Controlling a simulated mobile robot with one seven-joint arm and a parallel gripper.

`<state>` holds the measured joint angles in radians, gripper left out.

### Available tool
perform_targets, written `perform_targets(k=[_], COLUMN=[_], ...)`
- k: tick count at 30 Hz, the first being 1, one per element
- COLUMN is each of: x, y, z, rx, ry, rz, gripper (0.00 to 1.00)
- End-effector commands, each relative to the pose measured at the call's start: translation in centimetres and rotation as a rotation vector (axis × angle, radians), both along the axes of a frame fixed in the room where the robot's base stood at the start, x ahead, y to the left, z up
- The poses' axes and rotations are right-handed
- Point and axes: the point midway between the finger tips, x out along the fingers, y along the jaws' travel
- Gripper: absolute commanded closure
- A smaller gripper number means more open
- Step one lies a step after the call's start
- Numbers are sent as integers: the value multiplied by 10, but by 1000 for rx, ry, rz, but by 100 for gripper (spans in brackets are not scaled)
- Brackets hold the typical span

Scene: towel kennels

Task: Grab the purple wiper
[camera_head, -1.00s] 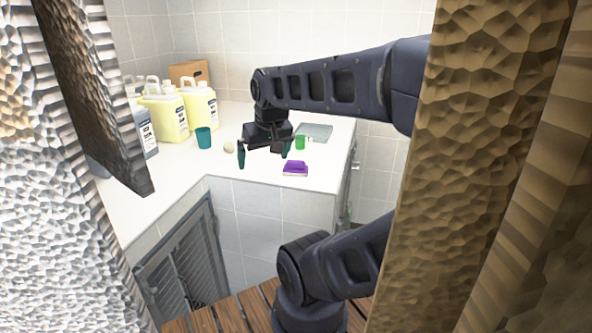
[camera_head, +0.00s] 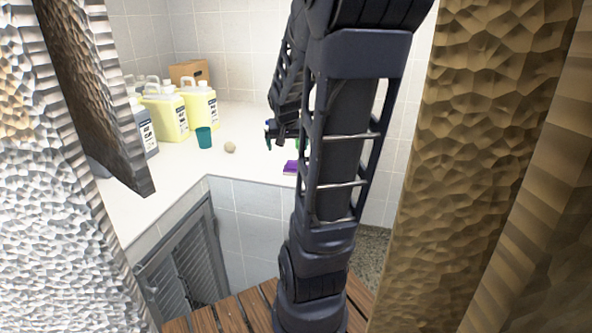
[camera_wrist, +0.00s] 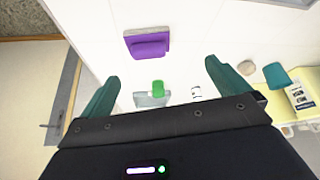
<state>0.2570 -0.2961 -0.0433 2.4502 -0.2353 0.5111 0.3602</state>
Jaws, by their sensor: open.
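The purple wiper (camera_head: 290,167) lies on the white counter near its front edge, partly hidden behind my arm in the head view. In the wrist view the purple wiper (camera_wrist: 149,46) shows whole, with a pale edge, ahead of my fingertips. My gripper (camera_wrist: 160,76) is open and empty, its two teal fingers spread wide. The wiper is beyond the fingers, apart from them, a little left of the middle between them. In the head view my gripper is mostly hidden behind my arm, with a teal finger showing above the counter.
A green object (camera_wrist: 158,87) and a grey tray (camera_wrist: 150,99) are near the wiper. A teal cup (camera_head: 204,138) and a round beige object (camera_head: 230,147) stand left on the counter. Yellow jugs (camera_head: 170,115) stand behind. Cabinet bars (camera_head: 192,262) are below the counter.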

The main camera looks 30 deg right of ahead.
Motion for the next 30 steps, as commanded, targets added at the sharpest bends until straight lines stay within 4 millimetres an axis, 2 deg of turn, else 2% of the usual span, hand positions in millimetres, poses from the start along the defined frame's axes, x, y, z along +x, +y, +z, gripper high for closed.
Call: perform_targets(k=[3,9,14,24,30], x=[14,26,31,45,50], y=[-24,-44,-49,-59,-61], z=[-16,-28,-36,-70,-78], rx=[0,1,1,0,1], ry=[-9,-26,-27,-26,-27], rz=[-52,-97,-102,-102,-100], gripper=[0,0,0,0,0])
